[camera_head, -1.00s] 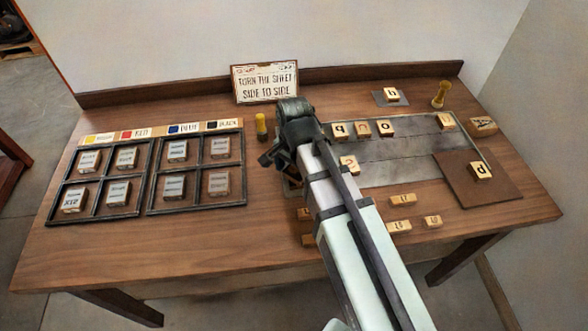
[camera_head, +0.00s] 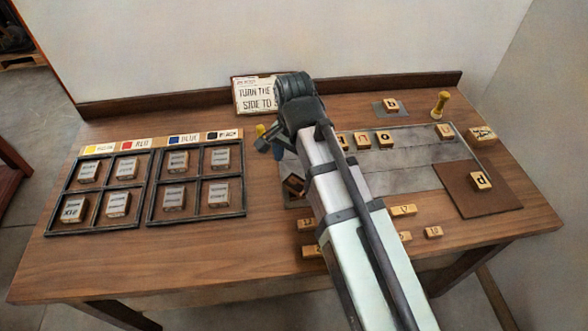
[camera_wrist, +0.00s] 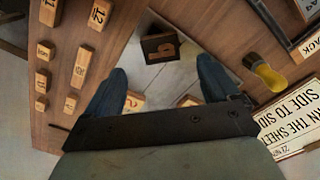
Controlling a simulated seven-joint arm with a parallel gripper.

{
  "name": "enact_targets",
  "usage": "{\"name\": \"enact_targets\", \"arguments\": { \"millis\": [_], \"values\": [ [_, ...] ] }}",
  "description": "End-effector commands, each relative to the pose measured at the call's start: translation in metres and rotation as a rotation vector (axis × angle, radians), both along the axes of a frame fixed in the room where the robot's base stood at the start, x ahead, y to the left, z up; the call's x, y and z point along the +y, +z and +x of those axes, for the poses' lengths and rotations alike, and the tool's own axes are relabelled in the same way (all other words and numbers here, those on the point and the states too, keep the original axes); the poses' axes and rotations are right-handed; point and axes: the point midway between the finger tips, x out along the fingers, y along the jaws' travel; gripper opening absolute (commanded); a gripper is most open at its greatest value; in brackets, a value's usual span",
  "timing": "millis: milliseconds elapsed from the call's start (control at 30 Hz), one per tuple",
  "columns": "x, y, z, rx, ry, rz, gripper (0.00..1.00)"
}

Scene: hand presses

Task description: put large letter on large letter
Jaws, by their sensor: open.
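My gripper (camera_head: 270,143) is open and empty above the table, near the left end of the grey plate (camera_head: 420,160). In the wrist view its two blue fingers (camera_wrist: 162,70) stand apart, with a dark block bearing an orange letter (camera_wrist: 160,47) on the plate beyond them. That block also shows left of my arm in the head view (camera_head: 294,184). Light letter blocks lie along the plate: an "n" (camera_head: 362,141), an "o" (camera_head: 382,139) and one at the right (camera_head: 446,131). A "b" block (camera_head: 391,106) sits on a small grey pad, a "d" block (camera_head: 480,181) on a brown pad (camera_head: 458,196). My arm hides part of the plate.
A dark divided tray (camera_head: 146,213) with several labelled blocks stands at left. A sign (camera_head: 250,95) is behind my gripper, a yellow-handled tool (camera_wrist: 268,76) close by. Another handle (camera_head: 440,103) stands back right. Small numbered blocks (camera_head: 404,210) lie in front of the plate.

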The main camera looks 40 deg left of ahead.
Motion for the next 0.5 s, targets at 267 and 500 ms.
{"name": "enact_targets", "arguments": {
  "millis": [267, 500],
  "values": [
    [0.0, 0.029, 0.0, -0.001, 0.0, 0.001, 0.88],
    [0.0, 0.036, 0.0, 0.0, 0.0, 0.0, 0.88]
  ]
}}
